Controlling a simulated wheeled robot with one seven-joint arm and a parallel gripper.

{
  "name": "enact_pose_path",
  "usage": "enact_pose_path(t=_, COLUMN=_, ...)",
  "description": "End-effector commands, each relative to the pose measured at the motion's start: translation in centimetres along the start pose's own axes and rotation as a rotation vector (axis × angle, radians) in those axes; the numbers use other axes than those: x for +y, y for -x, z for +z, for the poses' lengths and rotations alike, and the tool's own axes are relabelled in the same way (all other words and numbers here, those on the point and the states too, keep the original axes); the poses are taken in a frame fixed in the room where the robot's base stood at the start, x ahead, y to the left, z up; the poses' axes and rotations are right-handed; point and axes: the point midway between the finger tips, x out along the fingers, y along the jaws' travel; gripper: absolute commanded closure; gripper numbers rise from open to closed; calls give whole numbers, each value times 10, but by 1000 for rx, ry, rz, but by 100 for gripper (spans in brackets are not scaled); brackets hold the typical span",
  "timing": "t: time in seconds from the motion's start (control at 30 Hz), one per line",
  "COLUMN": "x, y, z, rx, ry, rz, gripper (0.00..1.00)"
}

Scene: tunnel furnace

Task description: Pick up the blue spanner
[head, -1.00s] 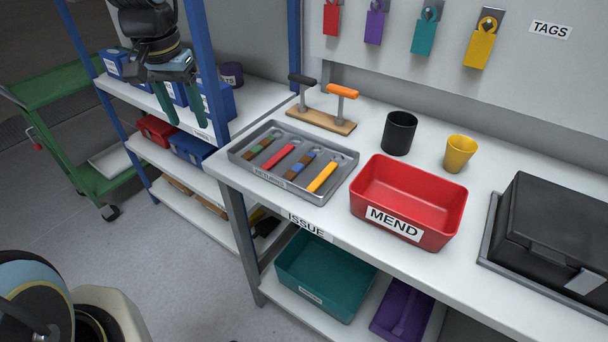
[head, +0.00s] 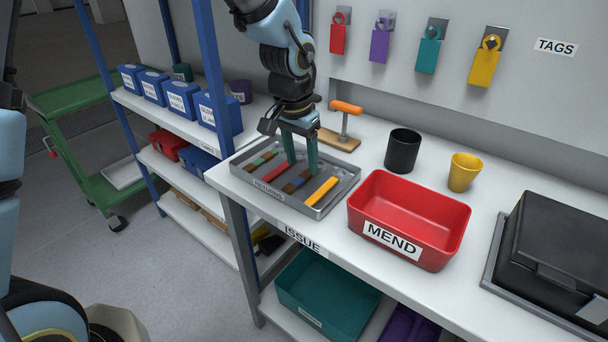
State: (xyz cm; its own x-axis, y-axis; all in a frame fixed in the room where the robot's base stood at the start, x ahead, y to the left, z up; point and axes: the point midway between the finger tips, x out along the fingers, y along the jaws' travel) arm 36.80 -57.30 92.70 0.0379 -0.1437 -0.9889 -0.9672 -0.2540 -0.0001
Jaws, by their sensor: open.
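A grey tray (head: 334,203) labelled RETURNS lies on the bench with several spanners side by side in it. The spanner with a blue band on a brown handle (head: 297,182) is third from the left, between a red one (head: 275,172) and a yellow one (head: 321,190). A brown one with a green band (head: 262,160) is at the left. My gripper (head: 302,167) points down over the far part of the tray, fingers apart, near the far end of the blue-banded spanner. The fingers hide the spanner heads; I cannot tell whether they touch anything.
A red MEND bin (head: 410,260) stands just right of the tray. Behind are a black cup (head: 402,151), a yellow cup (head: 464,172) and a wooden stand (head: 338,140) with an orange-handled tool. A black case (head: 560,250) is at the right. Blue shelf posts are close on the left.

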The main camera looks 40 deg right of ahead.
Motion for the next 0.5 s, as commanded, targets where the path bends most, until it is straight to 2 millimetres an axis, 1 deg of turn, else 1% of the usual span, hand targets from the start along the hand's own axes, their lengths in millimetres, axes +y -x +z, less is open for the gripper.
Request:
enact_pose_path(t=0.1, x=0, y=-16, z=-1, rx=-2, ry=-2, rz=1, gripper=40)
enact_pose_path(t=0.2, x=0, y=-26, z=-1, rx=-1, ry=-1, rz=1, gripper=40)
enact_pose_path(t=0.3, x=0, y=-29, z=-1, rx=0, ry=-1, rz=0, gripper=40)
enact_pose_path(t=0.5, x=0, y=-30, z=-1, rx=1, ry=-1, rz=0, gripper=40)
